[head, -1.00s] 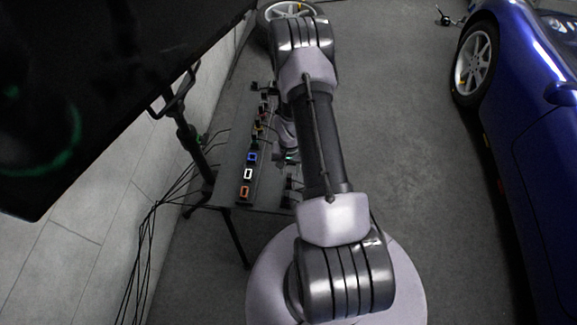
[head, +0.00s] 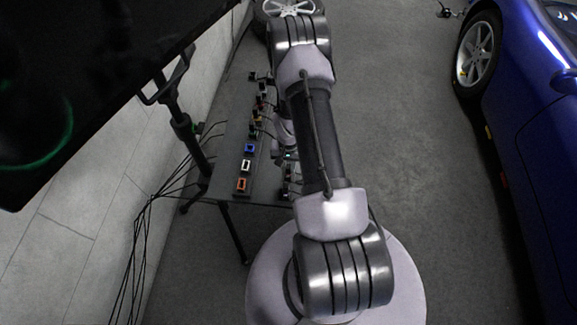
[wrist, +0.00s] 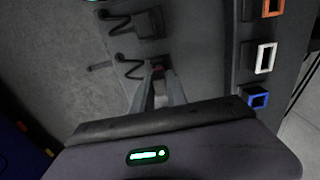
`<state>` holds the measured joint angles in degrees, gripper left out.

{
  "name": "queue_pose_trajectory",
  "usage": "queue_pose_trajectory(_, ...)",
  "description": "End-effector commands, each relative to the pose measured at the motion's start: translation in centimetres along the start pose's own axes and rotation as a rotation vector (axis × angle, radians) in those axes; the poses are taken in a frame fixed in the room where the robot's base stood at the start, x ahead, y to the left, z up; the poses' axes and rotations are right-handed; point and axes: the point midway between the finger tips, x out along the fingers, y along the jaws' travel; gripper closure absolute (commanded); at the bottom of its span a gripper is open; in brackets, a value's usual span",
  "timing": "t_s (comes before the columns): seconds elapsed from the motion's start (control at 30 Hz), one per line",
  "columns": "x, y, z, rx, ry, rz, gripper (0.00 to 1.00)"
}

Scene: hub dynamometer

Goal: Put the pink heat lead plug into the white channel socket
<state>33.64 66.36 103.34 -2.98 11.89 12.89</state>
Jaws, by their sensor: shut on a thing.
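In the wrist view my gripper (wrist: 160,82) is shut on a small dark plug with a faint reddish tint (wrist: 157,70), taken as the pink heat lead plug. A black cable loops beside it, and the fingers hide part of it. The white channel socket (wrist: 265,58) is to the right on the dark strip, apart from the plug, with a dark opening. The white socket also shows in the head view (head: 245,165). There my arm mostly hides the gripper and the held plug.
The orange socket (head: 241,184) and blue socket (head: 249,148) flank the white one. Another black plug with a looped cable (wrist: 150,25) lies on the table beyond the held plug. A dark screen (head: 80,80) hangs at left. A blue car (head: 530,120) stands at right.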

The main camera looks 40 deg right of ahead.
Motion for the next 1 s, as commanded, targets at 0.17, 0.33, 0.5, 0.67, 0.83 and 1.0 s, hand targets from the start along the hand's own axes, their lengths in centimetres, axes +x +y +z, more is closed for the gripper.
queue_pose_trajectory(0.17, -0.6, 0.0, 0.0, 0.000, 0.000, 0.000, 1.00)
queue_pose_trajectory(0.33, -1.7, 0.0, 0.0, 0.000, 0.001, 0.000, 1.00)
queue_pose_trajectory(0.5, -2.6, 0.0, 0.0, 0.000, 0.000, 0.000, 1.00)
queue_pose_trajectory(0.67, -3.5, 0.0, 0.0, 0.000, 0.000, 0.000, 1.00)
queue_pose_trajectory(0.83, -4.5, 0.0, 0.0, 0.000, 0.000, 0.000, 1.00)
queue_pose_trajectory(1.0, -5.4, 0.0, 0.0, 0.000, 0.000, 0.000, 1.00)
